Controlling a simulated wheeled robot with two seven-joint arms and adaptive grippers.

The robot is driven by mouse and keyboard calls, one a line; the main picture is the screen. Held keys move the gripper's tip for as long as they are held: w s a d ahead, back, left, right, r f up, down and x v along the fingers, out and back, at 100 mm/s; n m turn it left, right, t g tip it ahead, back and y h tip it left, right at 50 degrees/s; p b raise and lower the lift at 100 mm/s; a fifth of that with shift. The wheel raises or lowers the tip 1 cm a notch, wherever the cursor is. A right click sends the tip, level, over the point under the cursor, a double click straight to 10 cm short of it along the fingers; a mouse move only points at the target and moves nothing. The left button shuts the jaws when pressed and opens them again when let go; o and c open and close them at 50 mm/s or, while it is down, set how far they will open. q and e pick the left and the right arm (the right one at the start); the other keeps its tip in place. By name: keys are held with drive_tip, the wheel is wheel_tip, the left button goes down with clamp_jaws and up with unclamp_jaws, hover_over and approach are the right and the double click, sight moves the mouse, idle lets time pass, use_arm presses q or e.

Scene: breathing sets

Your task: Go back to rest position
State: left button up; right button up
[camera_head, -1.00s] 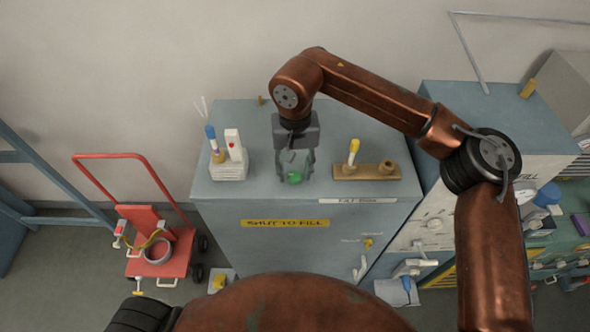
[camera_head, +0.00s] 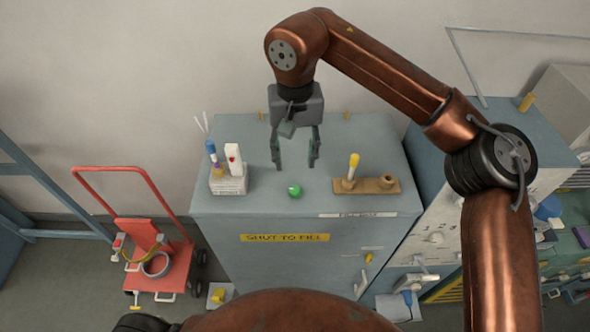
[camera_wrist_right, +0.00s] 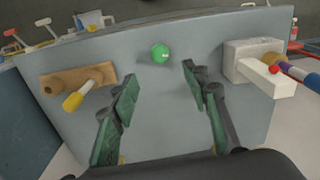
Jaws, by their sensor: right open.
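My right gripper (camera_head: 295,164) is open and empty above the top of the grey-blue cabinet (camera_head: 318,229). A small green ball-like object (camera_head: 295,191) rests on the cabinet top near its front edge, below and in front of the fingertips and apart from them. In the right wrist view the gripper (camera_wrist_right: 158,84) shows its two fingers spread, with the green object (camera_wrist_right: 160,53) beyond them and nothing between them. My left gripper is not in view.
A white block holder (camera_head: 229,186) with upright items stands on the cabinet's left. A wooden holder (camera_head: 370,186) with a yellow-topped piece stands on the right. A red hand cart (camera_head: 165,268) is on the floor at left. The wall is close behind.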

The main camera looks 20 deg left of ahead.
drive_tip(key=shift+r, duration=0.7)
